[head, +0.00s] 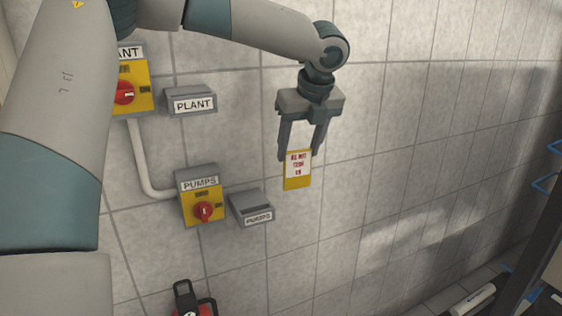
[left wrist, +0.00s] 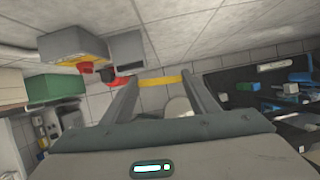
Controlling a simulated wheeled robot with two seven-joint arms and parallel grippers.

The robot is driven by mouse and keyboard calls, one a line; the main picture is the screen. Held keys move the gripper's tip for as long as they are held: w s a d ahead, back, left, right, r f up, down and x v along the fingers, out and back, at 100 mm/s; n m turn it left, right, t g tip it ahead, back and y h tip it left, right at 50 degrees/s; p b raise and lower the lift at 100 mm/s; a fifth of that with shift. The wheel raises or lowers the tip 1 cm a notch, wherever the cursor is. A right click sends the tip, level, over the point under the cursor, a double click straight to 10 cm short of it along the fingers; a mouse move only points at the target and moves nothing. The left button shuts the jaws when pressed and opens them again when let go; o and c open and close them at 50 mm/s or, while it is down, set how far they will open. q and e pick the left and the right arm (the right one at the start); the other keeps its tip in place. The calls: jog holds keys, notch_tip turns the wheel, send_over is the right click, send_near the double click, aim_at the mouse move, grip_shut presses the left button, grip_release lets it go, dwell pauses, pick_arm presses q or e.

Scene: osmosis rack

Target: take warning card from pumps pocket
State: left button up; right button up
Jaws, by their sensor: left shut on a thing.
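The warning card (head: 297,172) is a small yellow card with a white panel and red lettering. My left gripper (head: 298,154) is shut on its upper part and holds it upright in front of the tiled wall, above and to the right of the pumps pocket. In the left wrist view the card shows as a thin yellow strip (left wrist: 160,81) between the two fingers. The pumps pocket (head: 252,208) is a grey wall box labelled PUMPS, beside the yellow pumps switch (head: 202,197) with its red knob. My right gripper is not in view.
The plant switch (head: 128,88) and the grey plant pocket (head: 190,102) are on the wall above. A conduit (head: 144,165) links the two switches. A red and black object (head: 190,299) stands below. A dark rack frame (head: 522,262) is at the right. The wall right of the card is clear.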

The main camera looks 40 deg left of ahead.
pick_arm(q)
jog(key=shift+w+d+r, duration=0.3)
jog(key=shift+d, duration=0.2)
dwell(0.3)
